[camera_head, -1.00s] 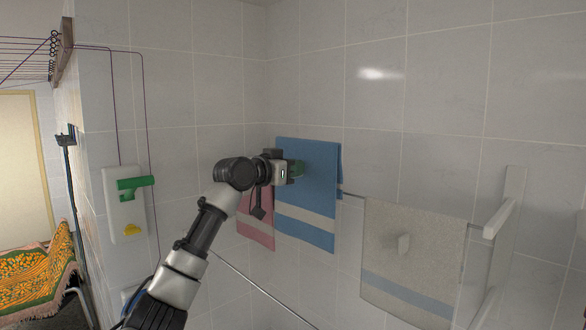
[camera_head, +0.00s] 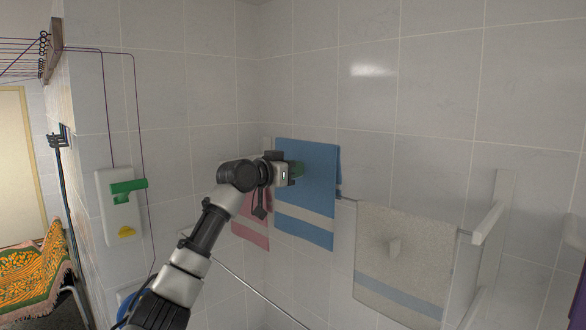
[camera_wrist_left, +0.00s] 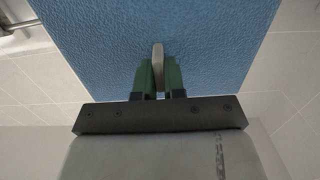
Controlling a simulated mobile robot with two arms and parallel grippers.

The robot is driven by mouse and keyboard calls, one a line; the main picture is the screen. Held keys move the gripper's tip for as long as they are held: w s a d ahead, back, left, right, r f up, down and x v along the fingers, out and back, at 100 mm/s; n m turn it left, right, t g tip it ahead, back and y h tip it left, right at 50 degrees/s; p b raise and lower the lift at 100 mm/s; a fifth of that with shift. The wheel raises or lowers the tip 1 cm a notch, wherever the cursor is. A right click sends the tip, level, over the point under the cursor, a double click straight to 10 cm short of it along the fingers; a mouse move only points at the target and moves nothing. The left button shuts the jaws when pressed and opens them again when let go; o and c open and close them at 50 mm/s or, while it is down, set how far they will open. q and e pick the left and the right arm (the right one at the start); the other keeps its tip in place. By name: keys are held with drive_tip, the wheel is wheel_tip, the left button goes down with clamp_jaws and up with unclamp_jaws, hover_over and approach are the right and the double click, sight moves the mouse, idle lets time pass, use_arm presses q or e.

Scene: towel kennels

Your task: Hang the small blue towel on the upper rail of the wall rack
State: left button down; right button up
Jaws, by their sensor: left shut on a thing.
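The small blue towel (camera_head: 306,203) has a pale stripe near its lower edge and hangs down in the head view, in front of the tiled wall at the wall rack. My left gripper (camera_head: 296,171) is at the towel's upper left part. In the left wrist view my left gripper (camera_wrist_left: 158,72) has its green fingers close together against the blue towel (camera_wrist_left: 95,35), which fills the upper middle. The wall rack's rail (camera_head: 347,198) shows to the right of the blue towel. Whether the towel rests on a rail behind it is hidden. My right gripper is not in view.
A pink towel (camera_head: 255,232) hangs behind and left of the blue one. A beige towel (camera_head: 400,255) with a blue stripe hangs on the rack to the right. The white rack bracket (camera_head: 488,224) juts out at the right. A lower bar (camera_head: 258,290) runs below.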

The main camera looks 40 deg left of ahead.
sight(301, 200)
use_arm(q)
drive_tip(key=shift+f, duration=0.1)
drive_tip(key=shift+f+b, duration=1.2)
drive_tip(key=shift+f, duration=0.2)
drive_tip(key=shift+w+f+b, duration=0.1)
drive_tip(key=shift+f+b, duration=0.75)
drive_tip(key=shift+f, duration=0.8)
drive_tip(key=shift+w+f+b, duration=0.1)
drive_tip(key=shift+f+b, duration=0.65)
drive_tip(key=shift+f, duration=0.45)
